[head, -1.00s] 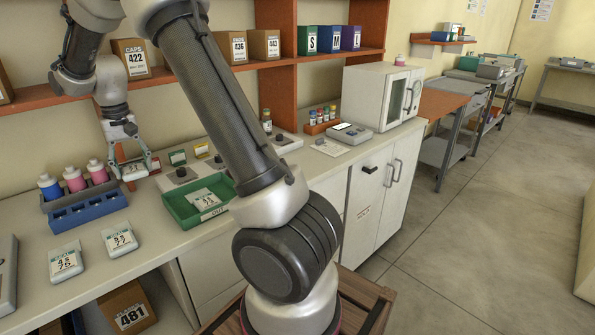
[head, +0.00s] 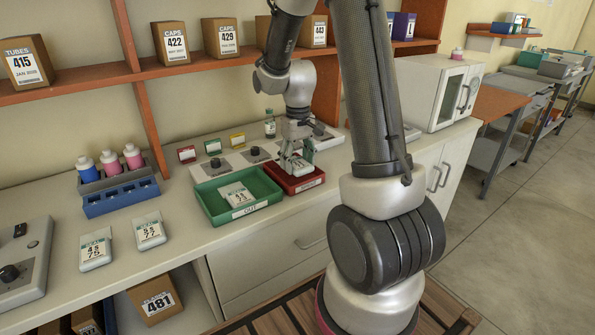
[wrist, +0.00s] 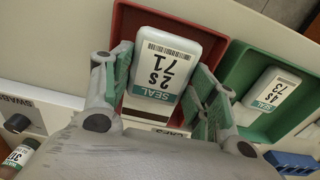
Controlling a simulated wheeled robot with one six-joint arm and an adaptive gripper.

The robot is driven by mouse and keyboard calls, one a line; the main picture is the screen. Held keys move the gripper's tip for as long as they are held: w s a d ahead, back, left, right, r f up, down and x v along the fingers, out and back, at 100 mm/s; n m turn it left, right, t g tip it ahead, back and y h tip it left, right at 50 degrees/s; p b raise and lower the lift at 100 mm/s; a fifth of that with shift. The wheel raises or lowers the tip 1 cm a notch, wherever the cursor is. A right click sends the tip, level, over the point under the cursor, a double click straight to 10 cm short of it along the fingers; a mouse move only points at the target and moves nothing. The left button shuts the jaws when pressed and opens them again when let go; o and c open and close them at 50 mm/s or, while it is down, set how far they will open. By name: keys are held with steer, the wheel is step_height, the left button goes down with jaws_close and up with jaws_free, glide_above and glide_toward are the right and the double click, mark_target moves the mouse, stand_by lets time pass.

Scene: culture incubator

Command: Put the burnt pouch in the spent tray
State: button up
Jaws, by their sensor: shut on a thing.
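My gripper (head: 297,163) is shut on a white pouch with a green SEAL label; in the wrist view this pouch (wrist: 168,58) reads 2S 71, upside down. It is between the fingers, within the outline of the red tray (head: 316,184); I cannot tell whether it touches the tray floor. The red tray (wrist: 120,25) shows around it in the wrist view; its front label is unreadable. The green tray (head: 210,209), marked OUT, stands directly left of it and holds another pouch (head: 236,195), which reads 4S 73 in the wrist view. No burn marks can be made out.
Two more pouches, one (head: 95,252) marked 75 and one (head: 150,231) marked 77, lie on the counter. A blue rack (head: 120,197) with bottles stands at left. Control boxes with knobs (head: 215,163) sit behind the trays. A shelf (head: 80,92) with boxes runs above.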

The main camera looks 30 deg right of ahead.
mark_target(297, 163)
steer(key=shift+f, duration=1.75)
steer(key=shift+f, duration=0.15)
steer(key=o, duration=1.1)
steer(key=shift+a, duration=0.1)
step_height(297, 163, up, 12)
steer(key=shift+f, duration=0.15)
steer(key=s+a+r+t, duration=0.2)
steer(key=s+r, duration=0.3)
steer(key=s, duration=0.6)
steer(key=s+a+r+t, duration=0.2)
steer(key=s+r, duration=0.4)
steer(key=s, duration=0.4)
steer(key=shift+s+a, duration=0.35)
steer(key=shift+a, duration=0.2)
